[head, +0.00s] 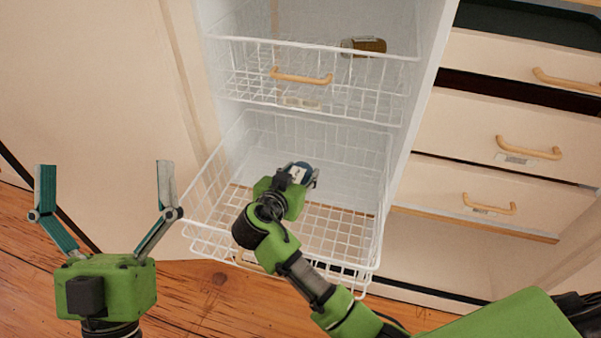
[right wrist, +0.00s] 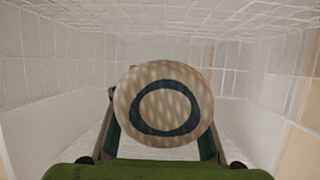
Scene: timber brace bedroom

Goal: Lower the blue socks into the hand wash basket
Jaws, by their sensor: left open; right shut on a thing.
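The blue socks (head: 304,167) show as a small dark blue bundle at the tip of my right gripper (head: 300,178) in the head view. In the right wrist view the held bundle (right wrist: 165,98) has a round beige speckled face with a dark blue ring, between the two fingers. My right gripper is shut on it, inside the outline of the lower white wire basket (head: 375,245), which is pulled out. Its height above the basket floor is hard to tell. No readable label shows which basket is hand wash. My left gripper (head: 102,185) is open and empty, left of the basket.
An upper wire basket (head: 225,85) with a wooden handle (head: 302,77) sits above and behind, holding a brown item (head: 365,45). Cream drawers (head: 480,140) stand at the right. A plain cream panel (head: 90,90) is at the left, above wooden floor (head: 210,300).

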